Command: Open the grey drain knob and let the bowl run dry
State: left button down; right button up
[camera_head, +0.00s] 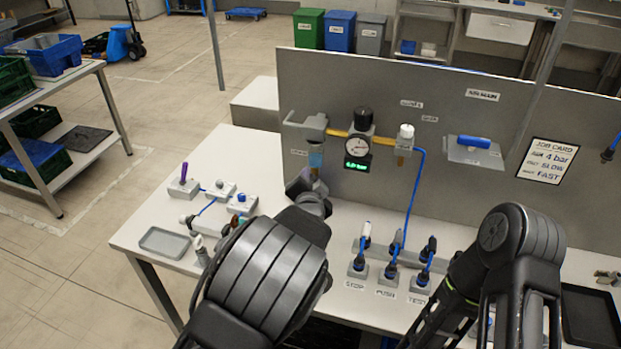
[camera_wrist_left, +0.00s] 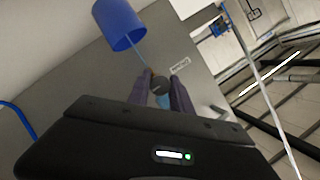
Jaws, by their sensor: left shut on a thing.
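The bowl (camera_head: 316,158) hangs under a filter on the grey panel, with blue liquid showing in its lower part. My left gripper (camera_head: 310,182) is just below it, its fingertips partly hidden by my wrist. In the left wrist view, my left gripper (camera_wrist_left: 160,92) is shut on the dark grey drain knob (camera_wrist_left: 160,84), one finger on each side. A blue cup (camera_wrist_left: 118,25) appears beyond the knob. A thin light blue line runs from the knob to the cup; I cannot tell whether it is liquid or tube. My right arm shows in the head view, but not its gripper.
A gauge (camera_head: 357,147) with a green display and a blue hose (camera_head: 416,185) are right of the bowl. Several switch boxes (camera_head: 391,272) stand on the bench. A grey tray (camera_head: 165,242) and small blocks are at the left. The panel (camera_head: 290,90) closes off the back.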

dwell(0.4)
pick_arm(q)
jog(key=c, duration=1.1)
grip_release()
jog(key=shift+c, duration=0.2)
jog(key=b+v, duration=0.1)
jog(key=v, duration=0.6)
jog(key=shift+s, duration=0.4)
